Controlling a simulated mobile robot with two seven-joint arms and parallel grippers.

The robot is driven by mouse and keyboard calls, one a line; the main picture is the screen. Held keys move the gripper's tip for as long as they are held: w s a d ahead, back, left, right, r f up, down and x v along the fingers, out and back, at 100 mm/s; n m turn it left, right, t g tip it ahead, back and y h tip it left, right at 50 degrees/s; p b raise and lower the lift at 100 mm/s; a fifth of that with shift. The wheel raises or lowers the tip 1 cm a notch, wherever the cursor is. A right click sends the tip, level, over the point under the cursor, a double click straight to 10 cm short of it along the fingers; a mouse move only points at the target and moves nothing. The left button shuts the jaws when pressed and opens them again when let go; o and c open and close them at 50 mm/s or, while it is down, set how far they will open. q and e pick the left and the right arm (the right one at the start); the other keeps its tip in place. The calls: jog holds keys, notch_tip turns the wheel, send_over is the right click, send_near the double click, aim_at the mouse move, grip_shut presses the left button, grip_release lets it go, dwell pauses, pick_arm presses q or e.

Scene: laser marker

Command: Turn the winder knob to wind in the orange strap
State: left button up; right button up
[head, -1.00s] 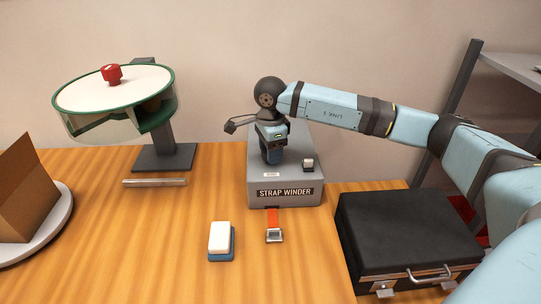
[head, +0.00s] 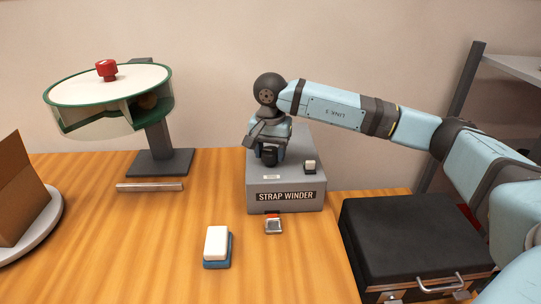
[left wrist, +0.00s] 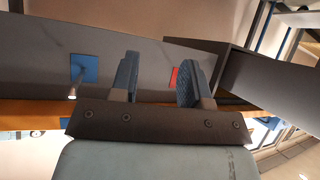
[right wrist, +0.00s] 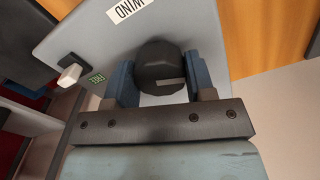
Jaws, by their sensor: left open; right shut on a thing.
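The grey strap winder (head: 305,197) stands on the wooden table. A short bit of orange strap (head: 272,213) with a metal buckle (head: 273,226) sticks out at its front foot. My right gripper (head: 270,155) is above the winder's top. In the right wrist view, my right gripper (right wrist: 162,82) has its two blue fingers on either side of the dark winder knob (right wrist: 158,62) and is shut on it. My left gripper (left wrist: 158,78) shows only in the left wrist view, with its fingers apart and nothing between them.
A white lever switch (head: 310,166) sits on the winder's top, right of the knob. A white and blue block (head: 217,245) lies in front. A black briefcase (head: 405,235) is at right, a round-topped stand (head: 160,160) at left.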

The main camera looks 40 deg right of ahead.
aim_at(270, 150)
jog(key=shift+n+b, duration=0.45)
jog(key=shift+n, duration=1.15)
jog(key=o, duration=0.9)
notch_tip(270, 150, up, 14)
jog(key=shift+f+p, duration=0.1)
jog(key=shift+p, duration=0.35)
